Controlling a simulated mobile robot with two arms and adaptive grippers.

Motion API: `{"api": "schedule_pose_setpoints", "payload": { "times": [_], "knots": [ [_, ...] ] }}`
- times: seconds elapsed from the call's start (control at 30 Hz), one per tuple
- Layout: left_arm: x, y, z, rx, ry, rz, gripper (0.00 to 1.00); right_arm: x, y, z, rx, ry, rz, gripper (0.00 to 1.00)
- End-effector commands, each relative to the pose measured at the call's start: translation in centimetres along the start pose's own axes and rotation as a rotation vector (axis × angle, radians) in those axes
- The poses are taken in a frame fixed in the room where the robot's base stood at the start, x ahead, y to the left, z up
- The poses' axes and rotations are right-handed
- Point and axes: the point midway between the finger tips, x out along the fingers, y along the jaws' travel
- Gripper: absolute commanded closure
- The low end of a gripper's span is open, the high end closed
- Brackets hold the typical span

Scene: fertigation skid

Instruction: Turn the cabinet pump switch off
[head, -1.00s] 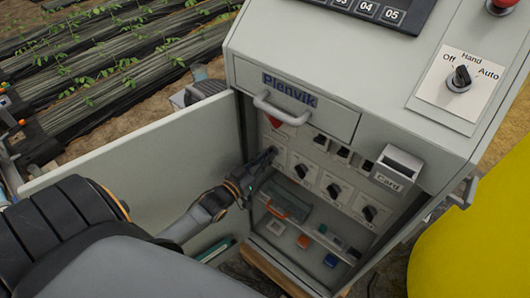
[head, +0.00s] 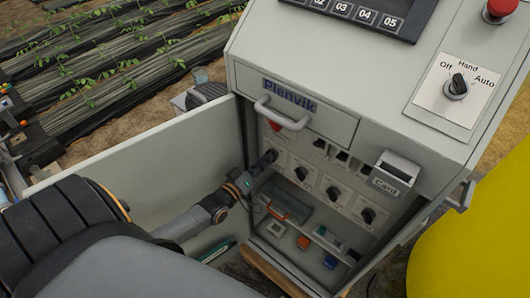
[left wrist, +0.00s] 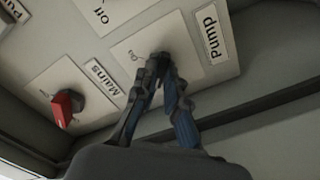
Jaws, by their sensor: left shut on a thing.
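The low cabinet (head: 215,73) stands with its door (head: 140,145) swung open to the left, showing a row of rotary switches. In the left wrist view, the pump switch (left wrist: 161,56) is a dark knob on a white plate beside the "Pump" label (left wrist: 212,34). My left gripper (head: 268,158) reaches into the opening from the left. It is shut on the pump switch, and its fingers (left wrist: 165,72) show around the knob in the left wrist view. The fingers hide much of the knob, so I cannot read its position. My right gripper is not in view.
The red mains switch (left wrist: 68,107) is close beside the pump plate. More dark knobs (head: 333,193) sit to the right. A drawer handle (head: 281,115) and a card holder (head: 397,170) stick out above. Small coloured parts lie on the cabinet floor. A yellow tank (head: 475,250) stands at right.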

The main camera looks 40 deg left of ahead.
Motion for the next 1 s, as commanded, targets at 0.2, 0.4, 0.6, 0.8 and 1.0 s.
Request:
{"api": "schedule_pose_setpoints", "payload": {
  "times": [0.2,0.4,0.6,0.8,1.0],
  "knots": [
    [-0.09,-0.13,0.19,-0.018,-0.004,-0.003,1.0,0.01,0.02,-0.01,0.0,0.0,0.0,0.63],
    [-0.09,-0.12,0.2,-0.019,-0.004,-0.003,1.0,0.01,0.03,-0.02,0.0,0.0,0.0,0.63],
    [-0.08,-0.11,0.17,-0.018,-0.004,-0.003,0.69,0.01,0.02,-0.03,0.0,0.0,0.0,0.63],
    [-0.04,-0.06,0.08,-0.017,-0.002,-0.001,0.66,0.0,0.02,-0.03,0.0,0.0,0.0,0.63],
    [-0.5,-0.07,0.09,-0.016,-0.002,-0.001,0.66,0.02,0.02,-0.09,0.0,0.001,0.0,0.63]
  ]
}}
